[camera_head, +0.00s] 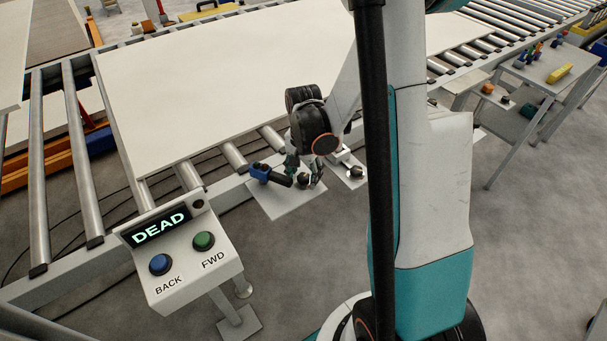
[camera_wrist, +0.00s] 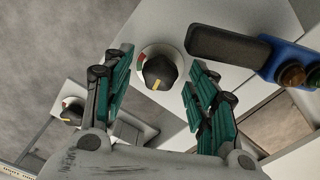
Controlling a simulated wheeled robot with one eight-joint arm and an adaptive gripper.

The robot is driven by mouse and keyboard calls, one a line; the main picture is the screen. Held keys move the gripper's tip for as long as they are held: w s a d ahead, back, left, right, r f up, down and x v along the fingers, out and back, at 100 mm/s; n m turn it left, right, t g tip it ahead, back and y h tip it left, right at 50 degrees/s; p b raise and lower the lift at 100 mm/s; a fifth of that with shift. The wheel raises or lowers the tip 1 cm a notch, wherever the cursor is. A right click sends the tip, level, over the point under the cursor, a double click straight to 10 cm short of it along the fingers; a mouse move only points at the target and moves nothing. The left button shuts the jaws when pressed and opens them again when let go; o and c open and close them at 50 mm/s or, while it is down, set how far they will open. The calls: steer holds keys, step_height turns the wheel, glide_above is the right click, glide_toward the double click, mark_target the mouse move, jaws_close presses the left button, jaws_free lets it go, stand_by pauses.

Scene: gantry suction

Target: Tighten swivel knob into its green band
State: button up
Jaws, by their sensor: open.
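A black knob with a yellow pointer line (camera_wrist: 160,72) stands on a round white dial (camera_wrist: 146,60) in the wrist view. Green and red marks show on the dial's left edge. The pointer line is toward the lower side of the picture, away from the green mark. My gripper (camera_wrist: 159,66) is open, with one teal-padded finger on each side of the knob and a gap visible on both sides. In the head view my gripper (camera_head: 305,170) is over the small plate (camera_head: 280,209), where the knob (camera_head: 303,181) shows partly behind the fingers.
A blue fixture with a black handle (camera_wrist: 235,47) is close to the right finger; it also shows in the head view (camera_head: 260,172). A second dial knob (camera_wrist: 72,113) is at the left. A control box (camera_head: 180,255) reads DEAD. A large white panel (camera_head: 230,75) lies on rollers.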

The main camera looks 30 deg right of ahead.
steer(key=shift+c, duration=0.4)
steer(key=c, duration=1)
steer(key=shift+m, duration=0.3)
steer(key=shift+m+b, duration=0.45)
steer(key=shift+m, duration=2.35)
steer(key=o, duration=1.1)
